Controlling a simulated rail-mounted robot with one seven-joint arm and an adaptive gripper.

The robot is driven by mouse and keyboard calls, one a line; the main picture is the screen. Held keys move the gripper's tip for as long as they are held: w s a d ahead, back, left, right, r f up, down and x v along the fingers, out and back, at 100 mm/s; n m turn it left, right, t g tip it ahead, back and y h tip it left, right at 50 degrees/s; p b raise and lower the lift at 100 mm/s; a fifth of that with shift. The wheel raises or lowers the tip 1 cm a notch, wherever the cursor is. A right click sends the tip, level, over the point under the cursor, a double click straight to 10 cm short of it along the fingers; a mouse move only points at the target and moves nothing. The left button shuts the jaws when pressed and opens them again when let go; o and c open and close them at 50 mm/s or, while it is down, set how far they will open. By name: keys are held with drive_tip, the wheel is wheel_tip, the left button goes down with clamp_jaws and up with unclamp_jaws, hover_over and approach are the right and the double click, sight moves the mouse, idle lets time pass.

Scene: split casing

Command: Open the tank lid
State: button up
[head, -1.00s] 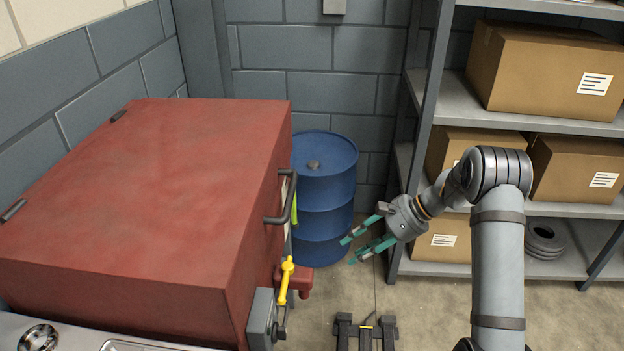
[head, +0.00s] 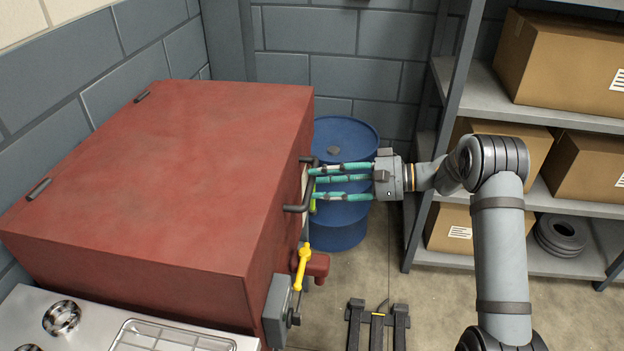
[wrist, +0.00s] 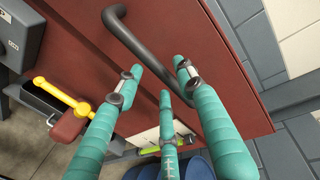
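The red tank lid (head: 165,165) is a large box-like cover with hinges at its left edge; it appears shut. A dark bar handle (head: 298,200) stands out from its right side. My gripper (head: 318,182) reaches in from the right with its teal fingers spread, their tips close to the handle. In the wrist view the handle (wrist: 137,42) runs past the fingertips (wrist: 155,80), and the fingers are apart with nothing held between them. I cannot tell whether any fingertip touches the handle. A yellow lever (head: 301,265) sits on the tank side below the handle.
A blue drum (head: 340,235) stands just behind and below my gripper. A metal shelf (head: 560,195) with cardboard boxes is at the right. A grey box (head: 278,310) juts from the tank's near right side.

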drive_tip(key=shift+x, duration=1.45)
drive_tip(key=shift+c, duration=0.9)
drive_tip(key=c, duration=0.7)
clamp_jaws()
